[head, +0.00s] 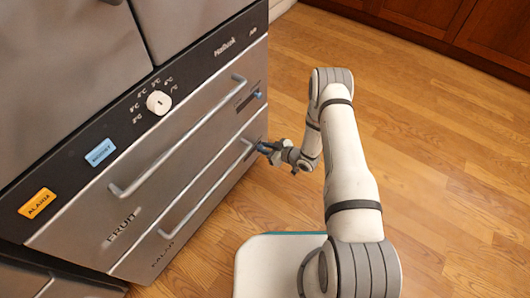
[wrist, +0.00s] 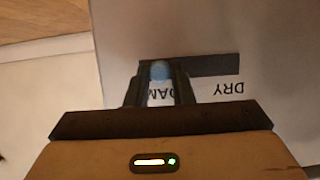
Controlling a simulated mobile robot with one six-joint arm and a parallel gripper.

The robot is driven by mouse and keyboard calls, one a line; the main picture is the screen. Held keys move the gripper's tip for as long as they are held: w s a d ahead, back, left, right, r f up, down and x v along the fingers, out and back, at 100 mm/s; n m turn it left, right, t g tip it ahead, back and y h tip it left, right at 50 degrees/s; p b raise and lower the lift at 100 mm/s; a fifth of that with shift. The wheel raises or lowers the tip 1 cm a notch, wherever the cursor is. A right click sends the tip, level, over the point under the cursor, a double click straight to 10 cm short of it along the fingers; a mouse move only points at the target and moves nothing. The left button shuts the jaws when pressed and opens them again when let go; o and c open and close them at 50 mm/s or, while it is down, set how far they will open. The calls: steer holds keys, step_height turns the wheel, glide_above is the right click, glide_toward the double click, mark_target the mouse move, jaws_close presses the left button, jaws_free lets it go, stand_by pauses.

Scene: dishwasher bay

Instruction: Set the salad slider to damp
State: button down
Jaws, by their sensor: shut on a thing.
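The lower drawer (head: 196,208) has a long bar handle and a label at its lower left that is hard to read. My gripper (head: 264,147) is at the right end of this drawer's front. In the wrist view my gripper (wrist: 160,78) is shut on a round blue slider knob (wrist: 160,69), with a finger on each side. The knob is at the left end of a dark slot (wrist: 210,65). Upside-down lettering reads DRY on the right and DAM on the left, partly hidden by a finger. The knob is at the DAM side.
The upper drawer (head: 165,165), marked FRUIT, has its own blue slider knob (head: 258,94) and a bar handle (head: 180,140). A white dial (head: 159,102) and blue and orange buttons sit on the dark panel above. Wooden floor (head: 450,150) is clear to the right.

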steer(key=shift+w+d+r, duration=0.1)
steer(key=shift+w+d, duration=0.2)
steer(key=c, duration=1.6)
jaws_free()
steer(key=o, duration=0.3)
steer(key=shift+a, duration=0.1)
steer(key=shift+o, duration=0.2)
steer(key=shift+s, duration=0.1)
steer(key=p+v, duration=0.3)
steer(key=v, duration=0.4)
steer(key=shift+s+d, duration=0.2)
steer(key=shift+s, duration=0.05)
steer(key=shift+r, duration=0.1)
